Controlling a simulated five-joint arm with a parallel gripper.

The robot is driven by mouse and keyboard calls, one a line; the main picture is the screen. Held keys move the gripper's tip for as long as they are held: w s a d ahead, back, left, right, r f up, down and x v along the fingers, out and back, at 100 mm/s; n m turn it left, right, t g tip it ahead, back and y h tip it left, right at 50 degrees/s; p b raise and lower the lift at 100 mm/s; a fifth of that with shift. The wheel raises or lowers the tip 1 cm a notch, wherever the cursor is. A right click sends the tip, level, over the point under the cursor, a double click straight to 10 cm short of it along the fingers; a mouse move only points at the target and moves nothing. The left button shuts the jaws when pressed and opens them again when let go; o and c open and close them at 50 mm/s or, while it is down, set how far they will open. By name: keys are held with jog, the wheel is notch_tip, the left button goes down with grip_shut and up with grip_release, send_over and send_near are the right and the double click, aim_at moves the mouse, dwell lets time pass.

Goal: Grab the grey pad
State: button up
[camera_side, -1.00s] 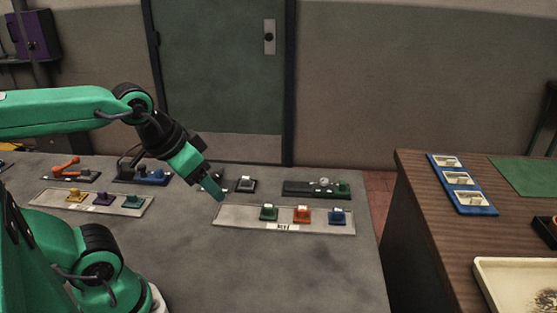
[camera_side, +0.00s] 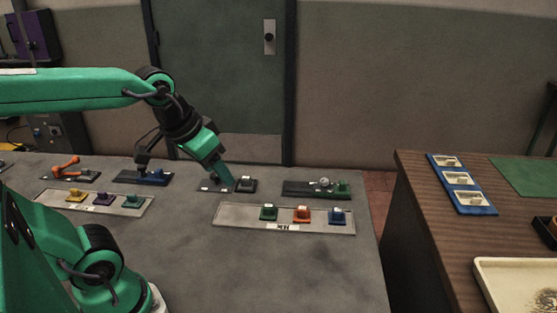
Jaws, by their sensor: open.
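The grey pad (camera_side: 246,185) is a small dark grey block with a pale top, at the right end of a dark base plate (camera_side: 210,187) near the back of the grey table. My gripper (camera_side: 226,182) points down and to the right, with its tip just left of the pad in the picture. It is open and nothing shows between its jaws. The gap between the tip and the pad is too small to judge. My gripper hides part of the base plate.
In front lies a pale tray (camera_side: 245,217) with green, orange and blue blocks. A dark green plate (camera_side: 300,188) with a gauge stands to the right. A blue fixture (camera_side: 155,177) stands left. Another tray (camera_side: 55,197) holds yellow, purple and teal blocks.

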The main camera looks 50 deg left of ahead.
jog(key=w+a+n+g, duration=0.1)
jog(key=w+a+n, duration=0.1)
jog(key=w+a, duration=0.35)
jog(key=n+g, duration=0.4)
jog(key=n, duration=0.2)
send_near(245, 178)
jog(key=shift+s+d+f, duration=0.15)
jog(key=shift+s+d, duration=0.05)
jog(key=shift+d, duration=0.15)
jog(key=shift+w+a+f, duration=0.1)
jog(key=shift+a+f, duration=0.2)
jog(key=shift+f, duration=1.4)
jog(key=shift+f, duration=0.1)
jog(key=shift+w+a+f, duration=0.1)
jog(key=shift+w+f, duration=0.05)
jog(key=shift+f, duration=2.35)
